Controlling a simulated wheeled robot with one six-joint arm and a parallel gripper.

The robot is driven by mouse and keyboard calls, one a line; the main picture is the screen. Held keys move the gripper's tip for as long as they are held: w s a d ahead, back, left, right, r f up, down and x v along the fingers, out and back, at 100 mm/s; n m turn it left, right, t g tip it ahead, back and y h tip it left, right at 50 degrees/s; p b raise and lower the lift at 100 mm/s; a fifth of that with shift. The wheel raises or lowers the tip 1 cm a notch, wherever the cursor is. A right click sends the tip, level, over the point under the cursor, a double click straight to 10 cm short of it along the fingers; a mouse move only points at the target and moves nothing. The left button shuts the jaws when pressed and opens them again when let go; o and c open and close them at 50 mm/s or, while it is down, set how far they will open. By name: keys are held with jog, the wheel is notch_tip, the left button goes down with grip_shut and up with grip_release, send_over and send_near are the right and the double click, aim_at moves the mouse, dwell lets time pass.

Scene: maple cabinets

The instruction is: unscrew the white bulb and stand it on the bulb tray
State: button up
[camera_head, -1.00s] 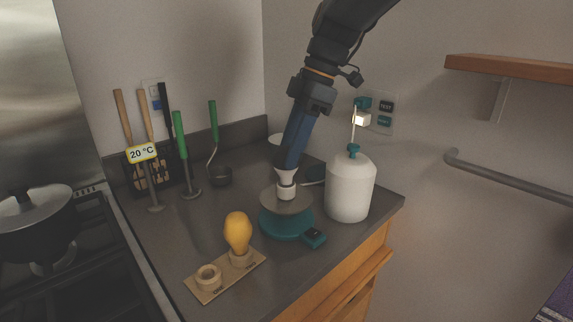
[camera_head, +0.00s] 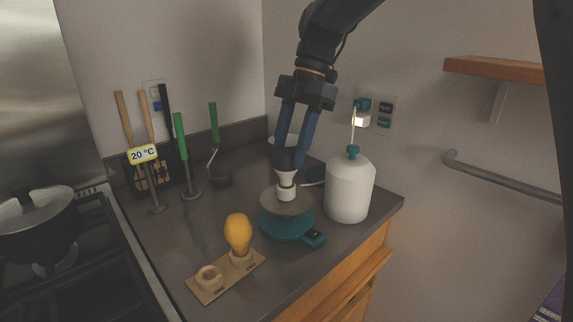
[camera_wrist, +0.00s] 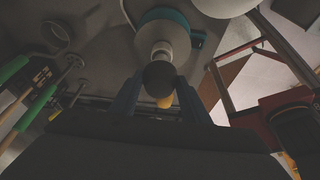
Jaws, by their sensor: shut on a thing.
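The white bulb (camera_head: 286,178) is upright, in a white socket (camera_head: 286,193) on the grey disc of a teal round base (camera_head: 286,224). My gripper (camera_head: 288,168) comes down from above and is shut on the bulb, with a blue finger on each side. The fingers hide part of the bulb. In the wrist view, the bulb (camera_wrist: 158,76) looks dark between the two fingers, with the socket (camera_wrist: 161,50) beyond it. The wooden bulb tray (camera_head: 232,280) lies at the front of the counter. It has an empty ring holder (camera_head: 209,277) at left and a yellow bulb (camera_head: 238,234) upright at right.
A white canister (camera_head: 348,190) with a teal top stands close right of the base. Utensils with green and wooden handles (camera_head: 180,140) stand at the back left. A pot (camera_head: 38,215) sits on the stove at left. The counter between utensils and tray is clear.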

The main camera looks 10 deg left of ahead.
jog(key=shift+f, duration=0.15)
jog(key=n+h+p, duration=0.1)
jog(key=n, duration=0.2)
jog(key=shift+a+g, duration=0.15)
jog(key=shift+g, duration=0.15)
jog(key=n+h, duration=0.1)
jog(key=n, duration=0.2)
jog(key=shift+p, duration=0.3)
jog(key=o, duration=1.3)
jog(key=shift+w, duration=0.1)
jog(key=shift+c, duration=0.2)
jog(key=b+v, duration=0.1)
jog(key=v, duration=0.6)
jog(key=shift+w+r, duration=0.2)
jog(key=shift+r, duration=0.2)
